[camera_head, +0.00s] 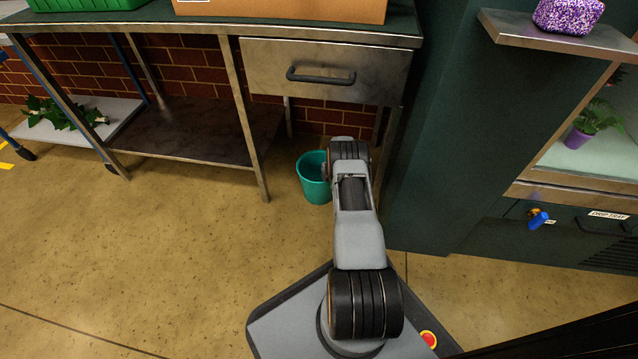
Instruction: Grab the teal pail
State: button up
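The teal pail (313,186) stands upright on the floor below the drawer end of the metal workbench, near the brick wall. Its left side and part of its open rim show; its right side is hidden behind my arm. My arm reaches forward from my base toward the pail, and its far end covers the pail's right edge. My gripper's fingers cannot be made out, so I cannot tell whether they touch the pail.
The metal workbench (219,30) has a drawer (322,70) above the pail and a leg (251,125) to its left. A dark green cabinet (440,150) stands close on the right. A low shelf (180,135) is at left. Open floor (140,250) lies in front.

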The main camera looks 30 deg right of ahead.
grip_shut()
dwell(0.3)
jog(key=shift+r, duration=0.1)
